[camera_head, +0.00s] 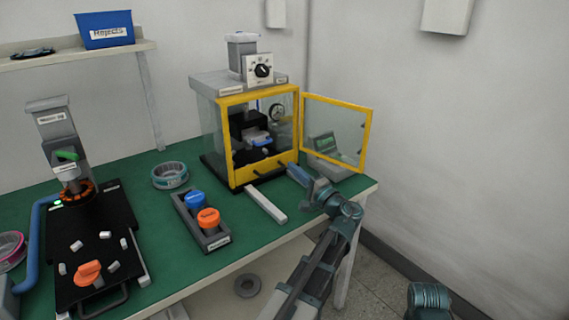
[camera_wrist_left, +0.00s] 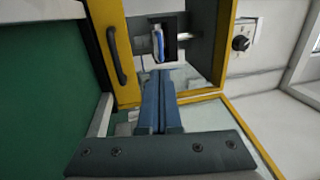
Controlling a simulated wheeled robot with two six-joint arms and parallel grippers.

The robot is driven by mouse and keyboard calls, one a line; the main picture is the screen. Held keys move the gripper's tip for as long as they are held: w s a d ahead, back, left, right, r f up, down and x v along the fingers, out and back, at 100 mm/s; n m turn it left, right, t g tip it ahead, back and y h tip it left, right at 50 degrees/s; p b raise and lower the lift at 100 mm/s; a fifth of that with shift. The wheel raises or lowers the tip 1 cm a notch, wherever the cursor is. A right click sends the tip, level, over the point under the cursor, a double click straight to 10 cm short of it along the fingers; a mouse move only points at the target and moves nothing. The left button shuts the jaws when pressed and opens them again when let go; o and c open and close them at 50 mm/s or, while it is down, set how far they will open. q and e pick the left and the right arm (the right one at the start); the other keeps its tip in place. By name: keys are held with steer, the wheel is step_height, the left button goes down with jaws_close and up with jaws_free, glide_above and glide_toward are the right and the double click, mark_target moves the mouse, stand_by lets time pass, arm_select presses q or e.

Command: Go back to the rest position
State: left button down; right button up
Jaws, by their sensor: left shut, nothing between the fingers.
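My left gripper (camera_head: 297,174) is at the right front corner of a yellow-framed glass cabinet (camera_head: 236,140), just below its open door (camera_head: 338,132). In the left wrist view its two blue fingers (camera_wrist_left: 161,100) are shut together with nothing between them. They point toward the cabinet's open front, where a blue-and-white part (camera_wrist_left: 158,45) sits in a dark fixture. That part also shows inside the cabinet in the head view (camera_head: 257,139). My right gripper is not in view.
A pale bar (camera_head: 266,205) lies on the green table before the cabinet. A grey holder with a blue knob (camera_head: 195,200) and an orange knob (camera_head: 208,217) stands left of it. A black press station (camera_head: 100,240) is at left. The wall is at right.

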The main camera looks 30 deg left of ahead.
arm_select(q)
steer(key=shift+v, duration=0.95)
steer(key=s+d+f+g+h+p, duration=0.1)
steer(key=s+d+g+h+p, duration=0.2)
steer(key=s+d+h+p, duration=0.5)
steer(key=s+d+f+g+h+p, duration=0.2)
steer(key=s+d+h+p, duration=0.7)
steer(key=d, duration=1.3)
steer(key=s+g+p, duration=0.2)
steer(key=s+p, duration=0.3)
steer(key=shift+s+d, duration=0.2)
steer(key=shift+s, duration=0.2)
